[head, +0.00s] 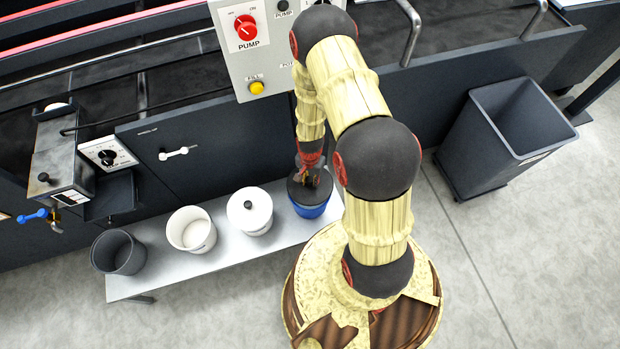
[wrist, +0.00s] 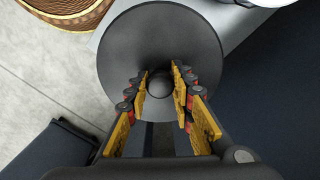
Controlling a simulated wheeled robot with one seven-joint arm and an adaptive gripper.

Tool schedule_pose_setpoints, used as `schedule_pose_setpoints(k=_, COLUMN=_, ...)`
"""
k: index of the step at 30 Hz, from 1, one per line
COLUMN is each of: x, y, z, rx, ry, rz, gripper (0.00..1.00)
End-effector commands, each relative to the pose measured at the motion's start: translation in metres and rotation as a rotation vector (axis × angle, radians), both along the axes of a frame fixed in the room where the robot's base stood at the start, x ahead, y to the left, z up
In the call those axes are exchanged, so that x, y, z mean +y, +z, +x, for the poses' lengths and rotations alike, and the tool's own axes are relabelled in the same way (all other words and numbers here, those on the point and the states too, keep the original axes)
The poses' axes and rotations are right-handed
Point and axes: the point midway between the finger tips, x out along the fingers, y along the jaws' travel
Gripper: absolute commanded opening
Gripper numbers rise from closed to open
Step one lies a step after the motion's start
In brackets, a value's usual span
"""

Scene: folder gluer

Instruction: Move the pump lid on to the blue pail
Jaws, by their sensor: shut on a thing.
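The pump lid is a round dark lid (wrist: 160,35) with a small knob; it fills the top middle of the wrist view. My gripper (wrist: 159,76) is shut on its knob, one finger on each side. In the head view my gripper (head: 308,177) points down at the dark lid (head: 316,193), which is over the mouth of the blue pail (head: 312,211) at the right end of the bench. The lid looks level and roughly centred. It hides the pail's rim, so I cannot tell whether it rests on the pail or hangs just above.
A pale bench (head: 215,265) also bears a white pail with a black-knobbed white lid (head: 250,211), an open white pail (head: 191,230) and an open dark grey pail (head: 118,252). The pump control box (head: 245,50) stands behind. A grey bin (head: 505,135) is at the right.

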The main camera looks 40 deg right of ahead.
Motion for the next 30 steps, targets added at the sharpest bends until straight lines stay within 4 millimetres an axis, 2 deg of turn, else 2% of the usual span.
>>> schedule_pose_setpoints(k=6, x=0.0, y=-0.023, z=0.001, rx=-0.001, ry=0.0, rz=0.0, gripper=0.0)
schedule_pose_setpoints(k=15, x=0.0, y=-0.042, z=0.0, rx=-0.001, ry=0.0, rz=0.0, gripper=0.0)
schedule_pose_setpoints(k=29, x=0.0, y=-0.045, z=0.0, rx=-0.001, ry=0.0, rz=0.0, gripper=0.0)
schedule_pose_setpoints(k=30, x=0.0, y=-0.045, z=0.0, rx=-0.001, ry=0.0, rz=0.0, gripper=0.25)
